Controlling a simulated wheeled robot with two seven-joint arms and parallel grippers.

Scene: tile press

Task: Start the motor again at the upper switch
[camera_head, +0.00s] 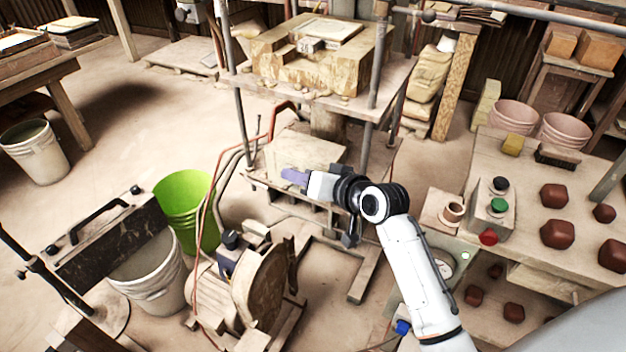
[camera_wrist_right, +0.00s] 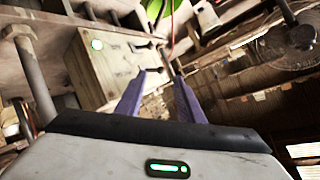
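A grey control box (camera_head: 494,215) stands on the right table, with a black knob (camera_head: 500,184) on top, a green button (camera_head: 498,205) and a red button (camera_head: 488,237). I cannot tell which control is the upper switch. My right gripper (camera_head: 294,176) is left of this box, well apart from it, over the press's lower part. In the right wrist view its purple fingers (camera_wrist_right: 160,77) stand apart with nothing seen between them. My left gripper is not in view.
The press frame (camera_head: 375,80) carries a block with a tile-like top. A large wheel (camera_head: 262,285) stands on the floor below, near a green bucket (camera_head: 185,200) and loose hoses. Brown lumps (camera_head: 556,233) and a clay cup (camera_head: 453,212) sit near the control box.

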